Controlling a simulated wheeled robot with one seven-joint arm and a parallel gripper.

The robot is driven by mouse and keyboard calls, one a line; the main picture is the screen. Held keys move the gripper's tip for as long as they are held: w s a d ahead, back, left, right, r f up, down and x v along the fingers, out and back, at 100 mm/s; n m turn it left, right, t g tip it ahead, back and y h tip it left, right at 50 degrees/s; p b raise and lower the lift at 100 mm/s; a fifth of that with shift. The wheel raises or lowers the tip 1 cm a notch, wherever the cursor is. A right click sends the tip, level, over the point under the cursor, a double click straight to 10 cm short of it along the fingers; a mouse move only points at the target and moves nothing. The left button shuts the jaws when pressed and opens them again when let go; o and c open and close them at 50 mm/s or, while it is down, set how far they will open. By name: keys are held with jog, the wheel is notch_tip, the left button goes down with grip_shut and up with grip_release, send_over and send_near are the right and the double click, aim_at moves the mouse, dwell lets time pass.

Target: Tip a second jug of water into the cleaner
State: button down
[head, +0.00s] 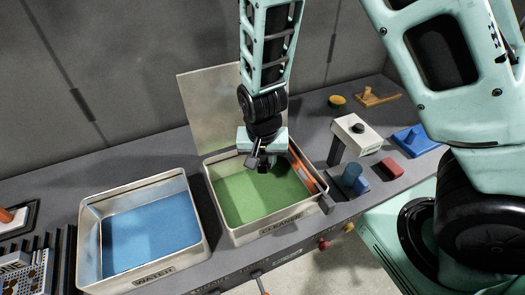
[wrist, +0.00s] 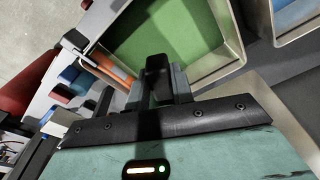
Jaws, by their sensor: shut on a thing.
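My gripper (head: 262,163) is above the green liquid in the cleaner (head: 272,231), a pale metal tank labelled CLEANER. In the wrist view, its grey fingers (wrist: 160,88) are shut on a small dark piece (wrist: 158,66). I cannot tell whether this piece belongs to a jug; no jug body is plain in either view. The water tank (head: 160,272), labelled WATER and holding blue liquid, stands left of the cleaner. Its edge also shows at the upper right of the wrist view (wrist: 268,25).
A raised panel (head: 207,100) stands behind the cleaner. An orange bar (head: 301,168) lies along its right side. To the right are a white post-mounted box (head: 357,134), a blue cylinder (head: 351,175) and a red block (head: 389,168). A rack (head: 20,272) is at far left.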

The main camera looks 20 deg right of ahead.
jog(key=shift+f, duration=0.1)
notch_tip(320, 180, down, 5)
jog(key=b, duration=0.5)
dwell(0.6)
jog(key=shift+a+r+g+y+b, duration=0.1)
jog(key=shift+r+g+y+b, duration=0.25)
jog(key=shift+y+b, duration=1.05)
jog(key=shift+a+r+g+y+b, duration=0.1)
jog(key=shift+r+g+y+b, duration=0.25)
jog(key=shift+b, duration=1.9)
jog(key=shift+d+r+y+b, duration=0.1)
jog(key=shift+r+y+b, duration=0.05)
jog(key=shift+y+b, duration=0.3)
